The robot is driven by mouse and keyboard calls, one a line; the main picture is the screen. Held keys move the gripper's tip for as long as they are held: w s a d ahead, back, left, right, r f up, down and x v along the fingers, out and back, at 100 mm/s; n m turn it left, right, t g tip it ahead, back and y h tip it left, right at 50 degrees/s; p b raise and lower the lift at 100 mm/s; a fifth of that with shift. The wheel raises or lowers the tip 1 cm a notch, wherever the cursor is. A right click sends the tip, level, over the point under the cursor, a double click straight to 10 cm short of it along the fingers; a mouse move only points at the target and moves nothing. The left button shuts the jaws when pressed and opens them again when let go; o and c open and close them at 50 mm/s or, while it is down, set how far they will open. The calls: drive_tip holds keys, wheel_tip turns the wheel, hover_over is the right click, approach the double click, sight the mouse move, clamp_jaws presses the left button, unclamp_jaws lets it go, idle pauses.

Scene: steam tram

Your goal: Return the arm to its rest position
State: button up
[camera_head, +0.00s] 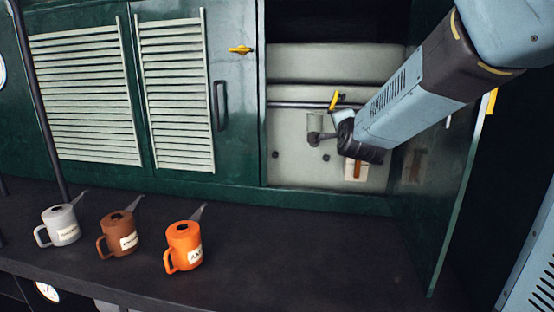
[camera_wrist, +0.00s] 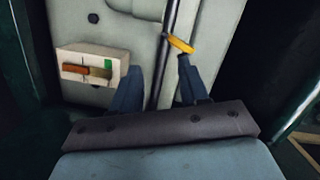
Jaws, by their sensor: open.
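My arm reaches in from the upper right of the head view. Its dark wrist end is inside an open green cabinet (camera_head: 262,100), in front of the pale inner panel (camera_head: 290,165). The fingers are not clearly seen there. In the wrist view my gripper (camera_wrist: 160,63) has its two dark blue fingers apart, with nothing held between them. A dark pipe (camera_wrist: 166,60) runs behind the gap between the fingers. A yellow lever (camera_wrist: 181,44) is close to the right fingertip; I cannot tell if they touch. The lever also shows in the head view (camera_head: 335,101), just above my wrist.
A small pale box with a red-brown slider (camera_wrist: 90,67) is on the panel, left of the fingers. The open door (camera_head: 450,190) stands right of my arm. Grey (camera_head: 62,226), brown (camera_head: 119,234) and orange (camera_head: 183,247) cans stand on the dark shelf (camera_head: 290,255), whose right part is clear.

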drive_tip(key=s+d+f+n+g, duration=0.2)
drive_tip(key=s+n+g, duration=0.2)
drive_tip(key=s, duration=0.6)
drive_tip(key=s+d+f+n+g, duration=0.1)
drive_tip(key=s+f+n+g, duration=0.2)
drive_tip(key=s, duration=0.8)
drive_tip(key=s+d+f+n+g, duration=0.2)
drive_tip(key=s+n, duration=0.5)
drive_tip(key=s, duration=0.4)
drive_tip(key=f+g, duration=0.1)
drive_tip(key=g, duration=0.1)
drive_tip(key=shift+s+d+f+g, duration=0.25)
drive_tip(key=shift+d+g, duration=0.05)
drive_tip(key=shift+w+a, duration=0.1)
drive_tip(key=shift+a, duration=0.05)
